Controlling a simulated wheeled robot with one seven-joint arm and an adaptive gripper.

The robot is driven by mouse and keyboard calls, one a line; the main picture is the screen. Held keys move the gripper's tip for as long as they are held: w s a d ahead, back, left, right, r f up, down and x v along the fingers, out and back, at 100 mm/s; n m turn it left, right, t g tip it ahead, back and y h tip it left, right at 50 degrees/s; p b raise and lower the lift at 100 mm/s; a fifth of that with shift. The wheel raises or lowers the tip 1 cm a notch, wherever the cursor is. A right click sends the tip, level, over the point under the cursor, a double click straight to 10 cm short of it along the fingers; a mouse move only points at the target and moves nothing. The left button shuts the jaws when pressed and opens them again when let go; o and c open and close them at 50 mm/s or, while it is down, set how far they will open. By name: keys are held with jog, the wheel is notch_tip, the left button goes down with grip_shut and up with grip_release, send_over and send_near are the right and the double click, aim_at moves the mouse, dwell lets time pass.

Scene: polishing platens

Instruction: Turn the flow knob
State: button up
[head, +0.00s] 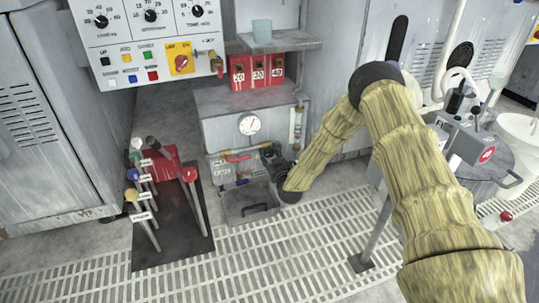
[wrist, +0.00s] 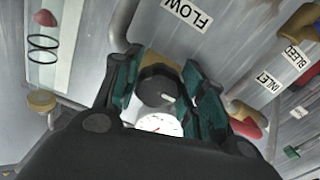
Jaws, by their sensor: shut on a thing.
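The flow knob (wrist: 157,84) is a round dark knob with a pale mark, near the FLOW label (wrist: 188,14) in the wrist view. My gripper (wrist: 160,92) has its green-padded fingers on both sides of the knob, shut on it. In the head view my gripper (head: 270,157) is at the front of the grey cabinet (head: 222,128), low and to the right. It hides the knob there.
A white dial gauge (head: 249,125) and a clear flow tube (head: 298,122) are above my gripper. A red-handled valve (head: 238,158) lies just left of it. INLET (wrist: 268,90) and BLEED (wrist: 293,56) labels are close by. Upright levers (head: 146,190) stand on the left.

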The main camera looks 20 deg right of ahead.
jog(key=shift+r+p, duration=0.1)
jog(key=shift+p, duration=0.2)
jog(key=shift+a+r+n+p, duration=0.1)
jog(key=shift+r+n+p, duration=0.05)
jog(key=shift+n+p, duration=1.05)
jog(key=shift+p, duration=0.45)
jog(key=shift+n+p, duration=1.75)
jog(key=shift+n, duration=0.25)
jog(key=shift+d+f, duration=0.2)
jog(key=o, duration=1)
jog(key=shift+o, duration=0.2)
jog(key=shift+s, duration=0.15)
